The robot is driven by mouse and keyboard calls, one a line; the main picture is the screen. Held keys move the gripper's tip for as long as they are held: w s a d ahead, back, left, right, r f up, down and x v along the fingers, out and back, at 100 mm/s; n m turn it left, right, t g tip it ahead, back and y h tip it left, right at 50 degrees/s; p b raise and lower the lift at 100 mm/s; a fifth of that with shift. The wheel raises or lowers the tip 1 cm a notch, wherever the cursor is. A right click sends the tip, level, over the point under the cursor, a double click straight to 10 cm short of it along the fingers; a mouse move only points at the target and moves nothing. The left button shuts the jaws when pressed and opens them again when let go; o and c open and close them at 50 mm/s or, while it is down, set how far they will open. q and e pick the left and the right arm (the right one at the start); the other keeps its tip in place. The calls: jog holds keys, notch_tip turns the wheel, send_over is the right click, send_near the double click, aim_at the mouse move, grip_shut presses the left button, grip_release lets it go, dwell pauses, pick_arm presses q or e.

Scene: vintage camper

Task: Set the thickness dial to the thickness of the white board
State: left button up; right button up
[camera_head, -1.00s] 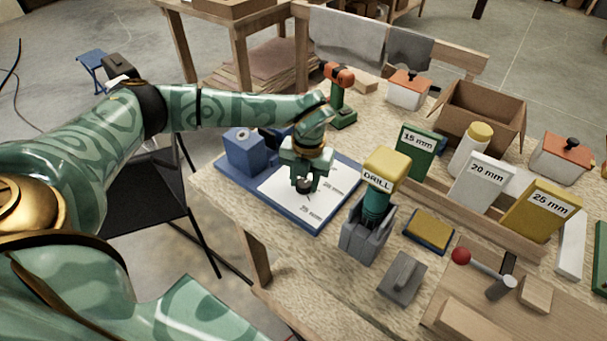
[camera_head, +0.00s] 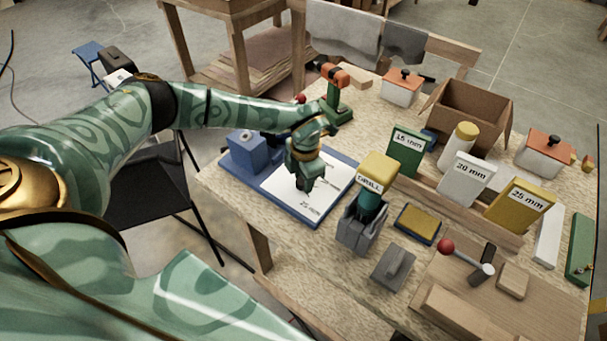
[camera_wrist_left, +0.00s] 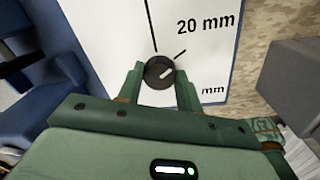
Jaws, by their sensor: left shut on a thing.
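The thickness dial is a round black knob (camera_wrist_left: 158,72) with a white pointer mark, set on a white printed panel (camera_head: 280,187) on a blue base. In the left wrist view the mark points up and right, toward the tick beside "20 mm". My left gripper (camera_wrist_left: 160,78) is shut on the knob, with one green finger on each side. In the head view the gripper (camera_head: 307,187) points down over the panel and hides the knob. The white board (camera_head: 466,180), labelled "20 mm", stands between a green "15 mm" board (camera_head: 409,155) and a yellow "25 mm" board (camera_head: 519,208).
A drill with a yellow top in a grey holder (camera_head: 362,225) stands close to the right of the panel. A blue block (camera_head: 247,153) is at the panel's left. An orange-topped tool (camera_head: 335,112) stands behind. An open cardboard box (camera_head: 468,108) is at the back.

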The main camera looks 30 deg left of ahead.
pick_arm(q)
jog(key=shift+r+m, duration=0.1)
jog(key=shift+m, duration=0.2)
jog(key=shift+w, duration=0.1)
jog(key=o, duration=1)
notch_tip(320, 180, up, 16)
jog(key=p, duration=0.1)
jog(key=shift+s+d+p, duration=0.35)
jog(key=shift+d+p, duration=0.05)
